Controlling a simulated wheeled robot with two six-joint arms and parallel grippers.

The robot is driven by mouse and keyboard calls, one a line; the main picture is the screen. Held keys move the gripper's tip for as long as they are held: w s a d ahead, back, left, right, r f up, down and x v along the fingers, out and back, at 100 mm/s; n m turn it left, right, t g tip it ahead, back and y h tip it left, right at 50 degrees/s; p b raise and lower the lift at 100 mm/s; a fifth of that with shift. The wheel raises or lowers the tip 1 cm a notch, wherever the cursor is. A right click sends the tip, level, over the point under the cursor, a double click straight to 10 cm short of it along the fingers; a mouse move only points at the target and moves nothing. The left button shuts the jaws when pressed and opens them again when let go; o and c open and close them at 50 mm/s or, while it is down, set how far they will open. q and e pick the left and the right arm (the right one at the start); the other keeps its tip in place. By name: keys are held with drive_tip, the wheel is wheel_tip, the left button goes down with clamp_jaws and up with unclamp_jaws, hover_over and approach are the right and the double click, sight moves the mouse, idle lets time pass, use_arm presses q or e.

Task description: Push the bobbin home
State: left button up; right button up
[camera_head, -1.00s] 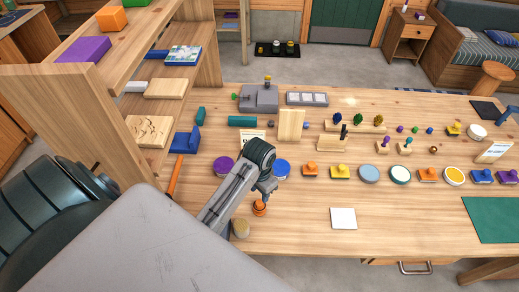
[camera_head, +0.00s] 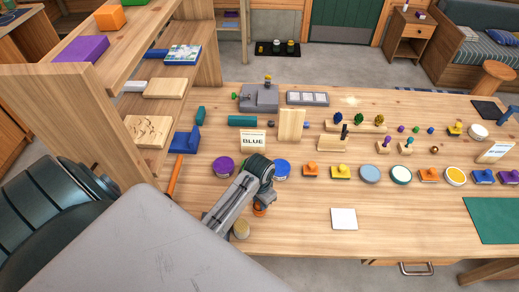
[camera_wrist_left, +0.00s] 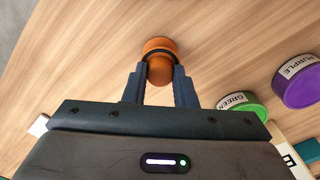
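An orange round piece (camera_head: 260,210) with a dark band stands on the bench near its front edge. It may be the bobbin, but I cannot be sure. My left gripper (camera_head: 262,203) is low over it, and the arm hides part of it. In the left wrist view the fingers (camera_wrist_left: 160,75) lie on either side of the orange piece's (camera_wrist_left: 158,46) small rounded end, very close to it. I cannot tell whether they press on it. My right gripper is not in view.
A purple disc (camera_head: 223,166), a blue disc (camera_head: 281,168) and a tan roundish thing (camera_head: 241,230) are close to my left arm. A wooden shelf (camera_head: 105,125) rises at left.

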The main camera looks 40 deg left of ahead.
use_arm(q)
clamp_jaws()
drive_tip(key=shift+r, duration=2.3)
